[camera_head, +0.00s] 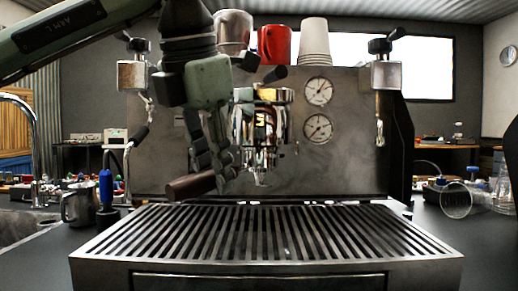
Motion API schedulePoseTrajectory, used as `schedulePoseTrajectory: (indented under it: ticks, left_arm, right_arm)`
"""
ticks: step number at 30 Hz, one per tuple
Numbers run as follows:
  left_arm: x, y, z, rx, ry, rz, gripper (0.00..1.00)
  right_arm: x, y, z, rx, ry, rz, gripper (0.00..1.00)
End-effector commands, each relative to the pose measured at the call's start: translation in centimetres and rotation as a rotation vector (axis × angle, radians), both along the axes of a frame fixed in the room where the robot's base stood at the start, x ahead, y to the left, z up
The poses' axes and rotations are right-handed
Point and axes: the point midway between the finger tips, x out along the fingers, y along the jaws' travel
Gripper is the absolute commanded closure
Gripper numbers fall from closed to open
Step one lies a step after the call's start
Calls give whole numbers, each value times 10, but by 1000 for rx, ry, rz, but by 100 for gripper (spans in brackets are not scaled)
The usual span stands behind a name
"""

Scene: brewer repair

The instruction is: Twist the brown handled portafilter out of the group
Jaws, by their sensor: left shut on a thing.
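The espresso machine (345,160) fills the middle of the head view. Its chrome group (265,97) sits left of two gauges. Below it are shiny chrome parts and a spout (258,165). The brown handle of the portafilter (188,188) points out to the left and toward me, over the back of the drip grate. My left gripper (222,180) comes down from above, with its fingers shut on the portafilter near the inner end of the handle. The fingers hide where handle and basket join, so I cannot tell how the portafilter sits in the group. My right gripper is not in view.
The slatted drip tray (268,282) lies in front, bare. A red cup (274,44) and stacked paper cups (314,42) stand on top. Steam wands hang at both sides. A metal pitcher (79,207) and a blue-handled tool (106,188) stand left. A clear cup (456,200) lies right.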

Motion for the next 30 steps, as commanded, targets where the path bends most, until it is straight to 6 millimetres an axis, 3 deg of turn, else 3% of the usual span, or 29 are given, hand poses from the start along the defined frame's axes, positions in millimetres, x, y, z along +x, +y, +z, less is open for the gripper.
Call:
schedulePoseTrajectory:
  ticks: [14, 30]
  left_arm:
    - [-1, 2, 1, -2, -3, 1, 100]
    - [-31, 29, 0, -2, -4, 1, 100]
  right_arm:
    - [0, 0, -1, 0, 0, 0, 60]
    - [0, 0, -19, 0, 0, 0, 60]
